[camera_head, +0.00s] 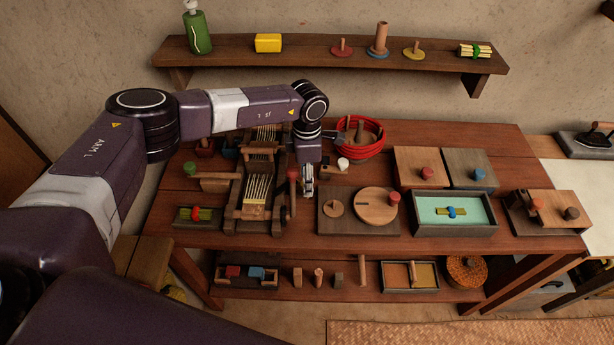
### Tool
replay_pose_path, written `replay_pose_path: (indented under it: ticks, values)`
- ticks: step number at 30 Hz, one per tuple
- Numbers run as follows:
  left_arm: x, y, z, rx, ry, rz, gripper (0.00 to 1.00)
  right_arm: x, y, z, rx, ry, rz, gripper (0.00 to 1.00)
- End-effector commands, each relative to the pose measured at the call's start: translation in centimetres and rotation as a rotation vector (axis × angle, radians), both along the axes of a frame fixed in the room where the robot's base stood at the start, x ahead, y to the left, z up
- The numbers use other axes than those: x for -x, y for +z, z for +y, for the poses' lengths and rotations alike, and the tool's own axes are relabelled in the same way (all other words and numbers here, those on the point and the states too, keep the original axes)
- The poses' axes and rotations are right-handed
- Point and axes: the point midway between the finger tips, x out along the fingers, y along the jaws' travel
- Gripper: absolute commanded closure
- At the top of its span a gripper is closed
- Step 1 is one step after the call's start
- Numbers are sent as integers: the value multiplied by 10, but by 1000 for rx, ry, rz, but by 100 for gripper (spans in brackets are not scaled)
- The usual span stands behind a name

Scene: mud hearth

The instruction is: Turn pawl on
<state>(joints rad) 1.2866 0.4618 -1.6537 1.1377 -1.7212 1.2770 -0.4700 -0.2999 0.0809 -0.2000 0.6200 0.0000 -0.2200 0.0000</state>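A small dark wooden loom (256,205) with pale threads stands on the left part of the table. An upright lever with a red knob (292,174) stands at its right side. A bar with a green end (190,168) sticks out at its left. I cannot tell which part is the pawl. My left gripper (307,190) points down just right of the red-knobbed lever, with a small gap seeming to lie between them. Its fingers are too small to tell open from shut. My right gripper is not in view.
Right of the loom is a board with a round wooden disc (376,206). Behind it stand a red-rimmed bowl (372,150) and a small white-topped piece (343,164). Lidded boxes (421,166) and a teal tray (425,213) are farther right. A shelf (300,60) runs along the wall.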

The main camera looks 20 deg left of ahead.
Motion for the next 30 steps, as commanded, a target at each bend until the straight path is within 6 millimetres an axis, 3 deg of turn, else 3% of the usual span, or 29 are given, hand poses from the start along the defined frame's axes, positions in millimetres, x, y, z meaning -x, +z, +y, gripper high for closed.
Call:
replay_pose_path:
  ticks: [9, 21, 30]
  values:
    - [0, -5, 0, 1, -1, 0, 59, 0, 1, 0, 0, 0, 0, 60]
    - [0, -4, 0, 1, 0, 0, 100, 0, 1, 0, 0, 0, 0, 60]
    - [-2, -6, -1, 2, 41, -1, 100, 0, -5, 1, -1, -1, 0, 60]
